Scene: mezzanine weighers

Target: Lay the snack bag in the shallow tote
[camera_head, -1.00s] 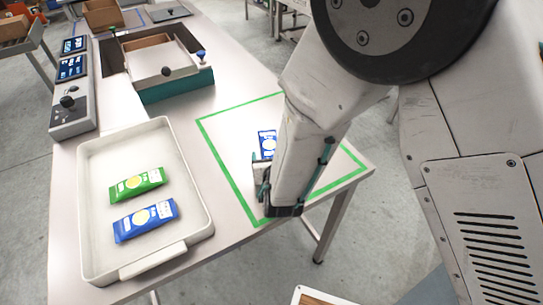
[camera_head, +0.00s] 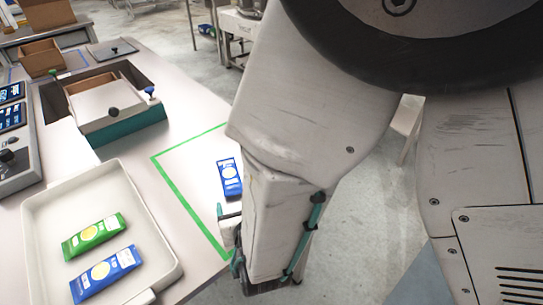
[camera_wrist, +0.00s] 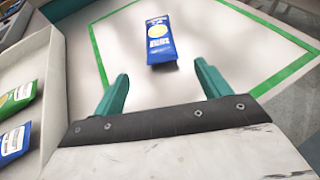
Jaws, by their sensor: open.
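A blue snack bag (camera_head: 230,177) with a yellow disc lies on the table inside a green taped outline; it also shows in the wrist view (camera_wrist: 159,42), ahead of my fingers. The white shallow tote (camera_head: 152,213) stands left of it. A green bag (camera_head: 93,236) and another blue bag (camera_head: 105,273) lie in the tote. My gripper (camera_wrist: 160,88) is open and empty, its two teal fingers apart, with the bag beyond the gap between them. In the head view my arm hides most of the gripper and part of the taped area.
A teal-sided weigher (camera_head: 128,131) with a lidded top and a brown box stands behind the tote. A control panel with screens (camera_head: 12,118) is at the left edge. The green taped area (camera_wrist: 112,72) is bare around the bag.

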